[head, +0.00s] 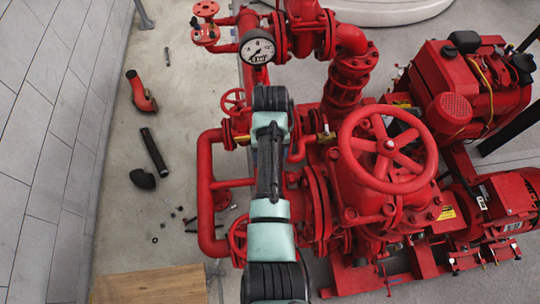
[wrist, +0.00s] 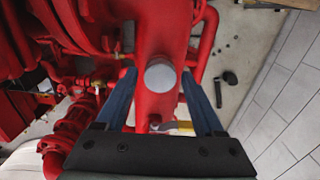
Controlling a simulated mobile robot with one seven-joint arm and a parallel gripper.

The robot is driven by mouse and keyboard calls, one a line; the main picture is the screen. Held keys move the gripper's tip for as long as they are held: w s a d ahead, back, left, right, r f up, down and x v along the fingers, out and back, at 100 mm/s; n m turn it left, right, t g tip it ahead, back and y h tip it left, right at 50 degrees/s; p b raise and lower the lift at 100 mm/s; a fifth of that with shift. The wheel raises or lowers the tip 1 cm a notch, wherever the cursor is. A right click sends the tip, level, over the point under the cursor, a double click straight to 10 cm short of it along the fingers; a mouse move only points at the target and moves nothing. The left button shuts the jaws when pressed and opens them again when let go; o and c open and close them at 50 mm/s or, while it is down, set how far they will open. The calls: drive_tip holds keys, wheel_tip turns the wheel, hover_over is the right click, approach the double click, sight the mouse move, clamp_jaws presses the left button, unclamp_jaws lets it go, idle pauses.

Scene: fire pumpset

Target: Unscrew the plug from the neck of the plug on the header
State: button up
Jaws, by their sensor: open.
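The plug (wrist: 160,76) is a round grey cap on the thick red header pipe (wrist: 163,30), near the middle of the wrist view. My gripper (wrist: 159,73) is open. Its two blue fingers stand apart, one to the left and one to the right of the plug in the picture, with visible gaps on both sides. I cannot tell whether the fingertips reach down to the plug's depth. The plug's neck is hidden behind its grey face. In the head view my arm covers the plug and my gripper.
A pressure gauge (head: 258,51) and a large red handwheel (head: 388,148) stand near my arm. Smaller red valves and pipes crowd around. A red elbow (head: 141,92), a black pipe (head: 154,152) and several small parts lie on the floor at left, with bare floor around them.

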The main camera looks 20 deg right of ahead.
drive_tip(key=m, duration=2.2)
drive_tip(key=shift+m, duration=0.3)
clamp_jaws()
drive_tip(key=n, duration=0.3)
drive_tip(key=shift+n, duration=0.8)
